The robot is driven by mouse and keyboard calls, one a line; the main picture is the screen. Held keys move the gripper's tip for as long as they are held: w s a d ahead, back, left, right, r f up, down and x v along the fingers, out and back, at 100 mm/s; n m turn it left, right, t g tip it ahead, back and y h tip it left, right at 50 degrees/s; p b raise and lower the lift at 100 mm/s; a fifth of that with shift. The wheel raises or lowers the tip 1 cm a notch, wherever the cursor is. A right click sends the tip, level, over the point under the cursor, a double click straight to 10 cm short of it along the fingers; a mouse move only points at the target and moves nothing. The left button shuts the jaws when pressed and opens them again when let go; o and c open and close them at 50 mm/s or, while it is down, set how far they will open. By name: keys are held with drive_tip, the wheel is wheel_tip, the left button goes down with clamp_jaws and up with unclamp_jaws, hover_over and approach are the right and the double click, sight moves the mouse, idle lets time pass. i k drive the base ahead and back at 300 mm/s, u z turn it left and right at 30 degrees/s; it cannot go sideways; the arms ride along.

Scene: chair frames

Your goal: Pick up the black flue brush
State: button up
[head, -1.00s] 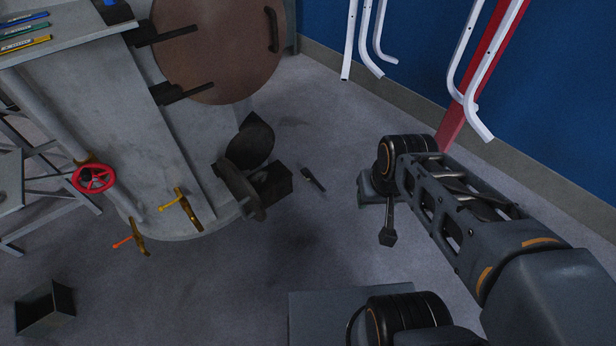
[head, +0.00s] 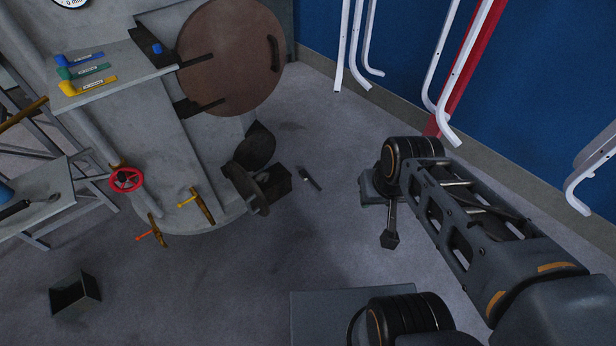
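A small dark stick-like thing (head: 309,178) lies on the floor right of the boiler's lower opening. Another black elongated thing (head: 14,209) with a thin grey end lies on the bench at the left edge, partly cut off. I cannot tell which, if either, is the black flue brush. My gripper (head: 389,240) hangs at the end of my arm, right of the floor thing and apart from it. Its fingers are too small and dark to tell whether they are open or shut.
The grey boiler (head: 170,130) has a round brown door (head: 230,55), a red valve wheel (head: 126,180) and a shelf with coloured tools (head: 90,72). A dark open box (head: 75,294) stands on the floor at lower left. White chair frames (head: 440,90) hang right. The middle floor is clear.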

sight(303, 173)
drive_tip(key=z, duration=0.3)
drive_tip(key=i, duration=2)
drive_tip(key=u, duration=0.95)
drive_tip(key=i, duration=0.5)
drive_tip(key=u, duration=0.35)
